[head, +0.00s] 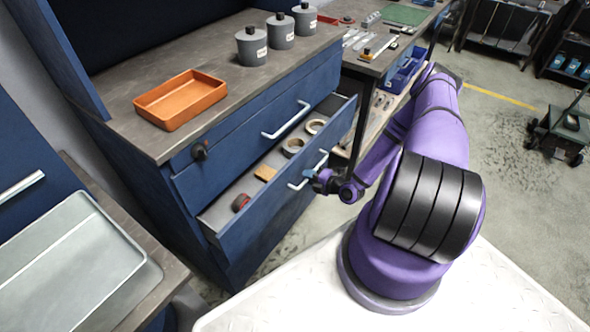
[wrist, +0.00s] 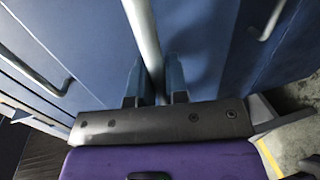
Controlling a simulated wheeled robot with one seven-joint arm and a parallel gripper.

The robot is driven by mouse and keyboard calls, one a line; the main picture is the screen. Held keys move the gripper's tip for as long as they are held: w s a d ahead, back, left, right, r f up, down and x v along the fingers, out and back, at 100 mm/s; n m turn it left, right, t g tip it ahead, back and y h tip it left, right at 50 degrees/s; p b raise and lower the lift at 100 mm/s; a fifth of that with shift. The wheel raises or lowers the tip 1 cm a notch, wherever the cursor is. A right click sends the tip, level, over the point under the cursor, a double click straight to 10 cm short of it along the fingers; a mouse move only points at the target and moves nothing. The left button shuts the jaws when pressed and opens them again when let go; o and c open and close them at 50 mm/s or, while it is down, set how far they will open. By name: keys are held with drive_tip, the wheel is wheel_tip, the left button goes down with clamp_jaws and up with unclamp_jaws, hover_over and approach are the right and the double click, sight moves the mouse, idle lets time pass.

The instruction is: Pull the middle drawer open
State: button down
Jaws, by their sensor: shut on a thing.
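The blue cabinet's middle drawer (head: 285,178) stands partly open below the shut top drawer (head: 245,140). Its pale bar handle (head: 308,171) runs across the drawer front. My gripper (head: 314,179) is at this handle, near its middle. In the wrist view the handle (wrist: 142,35) runs down between the two fingers of my gripper (wrist: 155,82), which are shut on it. Inside the drawer lie two tape rolls (head: 292,147), a small tan block (head: 265,173) and a dark red roll (head: 241,202).
Three grey lidded canisters (head: 281,32) and an orange tray (head: 180,98) stand on the cabinet top. A bench with a pale tray (head: 65,255) is at the left. A workbench with tools (head: 372,45) stands beyond the cabinet.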

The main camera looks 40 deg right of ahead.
drive_tip(key=f+v, duration=0.2)
drive_tip(key=v, duration=0.7)
drive_tip(key=s+f+v, duration=0.1)
drive_tip(key=f+v, duration=0.1)
drive_tip(key=v, duration=0.8)
drive_tip(key=shift+d, duration=0.15)
drive_tip(key=c, duration=1.1)
unclamp_jaws()
drive_tip(key=shift+c, duration=0.2)
drive_tip(key=shift+s, duration=0.1)
drive_tip(key=v, duration=1)
drive_tip(key=shift+s, duration=0.3)
drive_tip(key=shift+d, duration=0.1)
